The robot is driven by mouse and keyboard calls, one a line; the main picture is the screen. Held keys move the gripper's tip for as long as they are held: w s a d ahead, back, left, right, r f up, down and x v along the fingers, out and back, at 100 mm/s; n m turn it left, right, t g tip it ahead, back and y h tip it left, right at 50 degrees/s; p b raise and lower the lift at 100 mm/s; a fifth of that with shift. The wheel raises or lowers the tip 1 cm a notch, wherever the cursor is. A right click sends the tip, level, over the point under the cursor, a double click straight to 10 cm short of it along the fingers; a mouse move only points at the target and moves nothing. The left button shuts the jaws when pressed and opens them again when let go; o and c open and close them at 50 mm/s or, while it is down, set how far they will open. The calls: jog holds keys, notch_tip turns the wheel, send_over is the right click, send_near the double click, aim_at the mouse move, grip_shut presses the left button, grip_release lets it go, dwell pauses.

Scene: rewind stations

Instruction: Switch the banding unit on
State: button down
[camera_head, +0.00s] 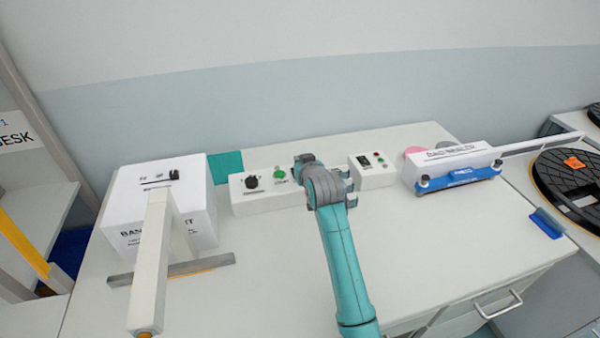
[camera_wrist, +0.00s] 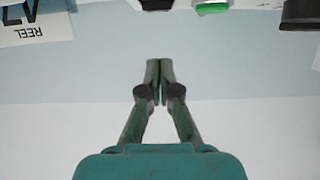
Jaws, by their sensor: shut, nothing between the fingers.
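The banding unit (camera_head: 157,205) is a white box with printed lettering at the left of the bench. A small black switch (camera_head: 174,174) sits on its top beside small markings; I cannot tell its position. A long pale beam stands in front of the box and covers part of its lettering. My gripper shows in the wrist view (camera_wrist: 159,68) with its two dark fingers together and nothing between them.
A white control box with a black knob (camera_head: 252,182) and green button (camera_head: 280,173) is beside my wrist. A smaller control box (camera_head: 372,169) and a bag sealer (camera_head: 450,161) with a blue bar stand to the right. The bench front is mostly clear.

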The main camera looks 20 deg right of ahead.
jog(key=shift+f, duration=2.05)
jog(key=shift+s+f, duration=0.1)
jog(key=shift+f, duration=0.3)
jog(key=shift+r, duration=0.15)
jog(key=shift+r, duration=0.7)
